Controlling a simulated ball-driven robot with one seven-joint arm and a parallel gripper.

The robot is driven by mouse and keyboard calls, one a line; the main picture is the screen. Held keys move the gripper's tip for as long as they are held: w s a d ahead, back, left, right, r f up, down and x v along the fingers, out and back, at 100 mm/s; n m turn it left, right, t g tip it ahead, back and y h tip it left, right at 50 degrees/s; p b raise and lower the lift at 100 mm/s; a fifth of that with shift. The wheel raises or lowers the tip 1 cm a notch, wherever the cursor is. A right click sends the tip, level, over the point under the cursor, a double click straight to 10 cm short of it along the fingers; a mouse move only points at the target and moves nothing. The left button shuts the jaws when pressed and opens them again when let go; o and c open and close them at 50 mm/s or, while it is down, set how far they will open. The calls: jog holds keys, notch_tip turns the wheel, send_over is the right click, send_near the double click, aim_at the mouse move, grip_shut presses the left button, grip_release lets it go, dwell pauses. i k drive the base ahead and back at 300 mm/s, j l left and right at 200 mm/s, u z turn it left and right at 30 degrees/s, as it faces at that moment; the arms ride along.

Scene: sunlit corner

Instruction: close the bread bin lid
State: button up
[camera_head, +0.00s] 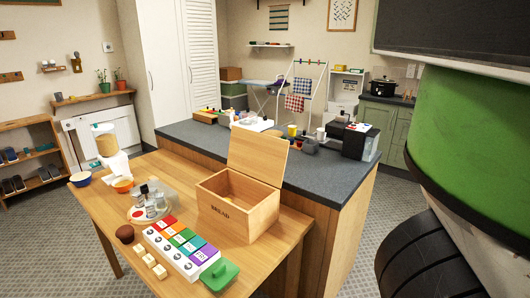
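The wooden bread bin (237,210) stands on the near wooden table, close to its right edge, with the word BREAD on its front. Its lid (257,157) is open and stands up from the back edge, tilted slightly backward. Part of the inside shows, with something pale low in it that I cannot make out clearly. My gripper is not in view.
The wooden table (200,277) also holds a row of coloured boxes (180,247), a green-lidded item (219,274), a glass-jar tray (148,209) and bowls. A dark-topped counter (330,180) stands right behind the bin. Grey floor (350,270) is clear to the right.

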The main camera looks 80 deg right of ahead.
aim_at(263, 157)
jog(key=k+l, duration=0.25)
jog(key=l, duration=0.2)
jog(key=k+l, duration=0.25)
jog(key=l, duration=0.15)
jog(key=k+l, duration=0.2)
jog(key=l, duration=0.25)
jog(key=k+l, duration=0.25)
jog(key=l, duration=0.2)
jog(key=k+l, duration=0.25)
jog(key=l, duration=0.15)
